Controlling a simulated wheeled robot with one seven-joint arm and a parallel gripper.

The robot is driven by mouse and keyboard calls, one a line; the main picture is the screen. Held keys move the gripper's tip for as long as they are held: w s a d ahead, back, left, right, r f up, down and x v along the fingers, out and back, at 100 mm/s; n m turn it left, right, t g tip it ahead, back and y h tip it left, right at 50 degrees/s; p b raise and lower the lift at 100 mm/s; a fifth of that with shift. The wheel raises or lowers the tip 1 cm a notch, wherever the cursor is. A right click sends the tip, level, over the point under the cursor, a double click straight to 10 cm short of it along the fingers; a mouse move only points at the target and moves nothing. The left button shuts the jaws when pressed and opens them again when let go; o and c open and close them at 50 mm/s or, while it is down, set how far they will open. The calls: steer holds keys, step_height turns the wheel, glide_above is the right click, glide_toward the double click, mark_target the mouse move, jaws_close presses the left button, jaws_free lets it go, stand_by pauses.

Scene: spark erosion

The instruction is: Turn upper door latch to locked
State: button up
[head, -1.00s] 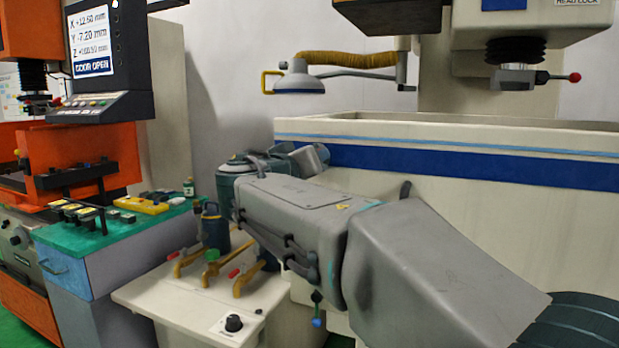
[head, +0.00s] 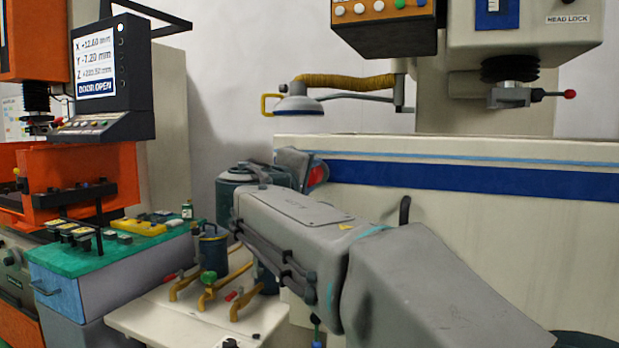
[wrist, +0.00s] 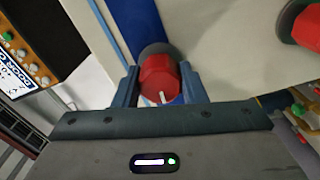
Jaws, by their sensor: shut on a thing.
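The upper door latch (wrist: 157,70) is a red faceted knob on a round grey base, with a white pointer mark on its near face. It sits beside the blue band (wrist: 122,25) of the cream tank front in the wrist view. My gripper (wrist: 159,88) has its two blue fingers on either side of this knob and is shut on it. A second red knob (wrist: 307,28) on a grey base is at the upper right of the wrist view, apart from my gripper. In the head view my arm hides the fingers; a red patch shows at its end, and I cannot tell whether it is the latch.
The cream tank (head: 490,225) fills the right of the head view. A small table with brass valves (head: 208,290) stands below my arm. A green-topped cabinet (head: 110,250) is at the left. A lamp (head: 298,104) hangs above the tank's left end.

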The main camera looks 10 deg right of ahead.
steer(key=shift+n, duration=0.5)
steer(key=o, duration=1)
steer(key=b+v, duration=0.1)
steer(key=v, duration=1.3)
steer(key=shift+d, duration=0.1)
